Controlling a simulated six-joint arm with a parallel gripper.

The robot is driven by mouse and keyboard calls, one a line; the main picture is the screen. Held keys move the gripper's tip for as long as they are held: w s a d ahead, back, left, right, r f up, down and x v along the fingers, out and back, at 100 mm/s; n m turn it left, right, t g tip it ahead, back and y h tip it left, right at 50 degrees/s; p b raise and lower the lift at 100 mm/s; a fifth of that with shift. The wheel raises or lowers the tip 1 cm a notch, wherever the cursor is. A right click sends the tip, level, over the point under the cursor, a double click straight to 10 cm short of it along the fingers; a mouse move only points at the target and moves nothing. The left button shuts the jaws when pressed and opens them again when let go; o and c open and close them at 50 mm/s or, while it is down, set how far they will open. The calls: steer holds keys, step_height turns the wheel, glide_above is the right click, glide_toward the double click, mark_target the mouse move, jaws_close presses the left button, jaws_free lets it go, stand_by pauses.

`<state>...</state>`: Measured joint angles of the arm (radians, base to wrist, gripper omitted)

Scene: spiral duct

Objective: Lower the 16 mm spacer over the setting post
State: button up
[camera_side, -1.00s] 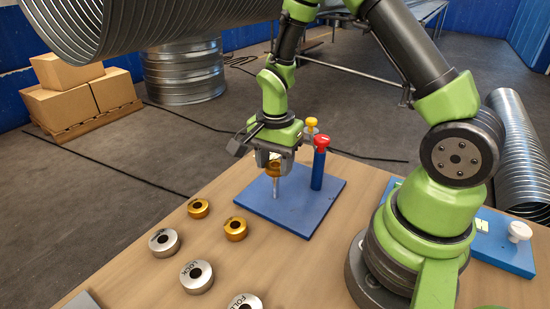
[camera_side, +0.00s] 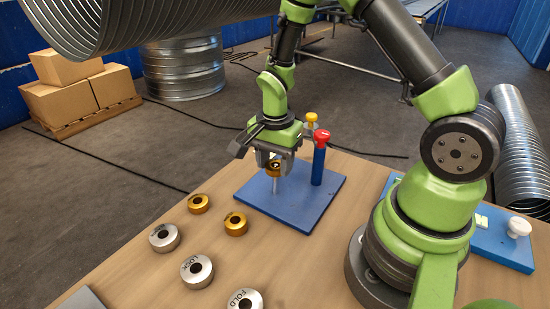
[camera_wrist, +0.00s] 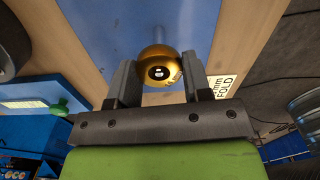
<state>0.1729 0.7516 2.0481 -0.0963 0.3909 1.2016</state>
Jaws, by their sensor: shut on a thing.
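My gripper (camera_side: 274,162) is shut on a gold ring-shaped spacer (camera_side: 273,171), held above the blue base plate (camera_side: 312,207). In the wrist view the spacer (camera_wrist: 152,55) sits between the two fingers of my gripper (camera_wrist: 161,76), with a dark bore and a small pale spot in it. The thin, pale setting post (camera_side: 276,187) stands upright on the plate, directly below the spacer in the side view. The post's top is hidden by the spacer and fingers, so I cannot tell whether the spacer is around it. The size marking is unreadable.
A blue post with a red cap (camera_side: 321,138) stands close to the right of my gripper, with a yellow knob (camera_side: 311,118) behind it. Two gold rings (camera_side: 236,224) and several silver rings (camera_side: 196,271) lie on the wooden table to the left and front.

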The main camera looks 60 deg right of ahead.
steer(key=shift+f, duration=0.25)
steer(key=o, duration=1.5)
steer(key=shift+r, duration=4)
steer(key=shift+r, duration=0.1)
steer(key=s+a+r+n+t, duration=0.2)
steer(key=s+r+n, duration=0.2)
steer(key=r, duration=0.1)
steer(key=s+a+r+n+t+y, duration=0.1)
steer(key=s+a+r+n+t, duration=0.1)
steer(key=s+a+r+n, duration=0.1)
steer(key=s+a+r+n+t+y, duration=0.1)
steer(key=s+a+r+n+t, duration=0.1)
steer(key=s+r+n, duration=0.4)
steer(key=shift+s+a+r+t, duration=0.2)
steer(key=shift+r+t, duration=0.1)
steer(key=shift+r, duration=0.25)
steer(key=shift+s+a+r+t, duration=0.2)
steer(key=shift+r+t, duration=0.1)
steer(key=shift+r, duration=0.2)
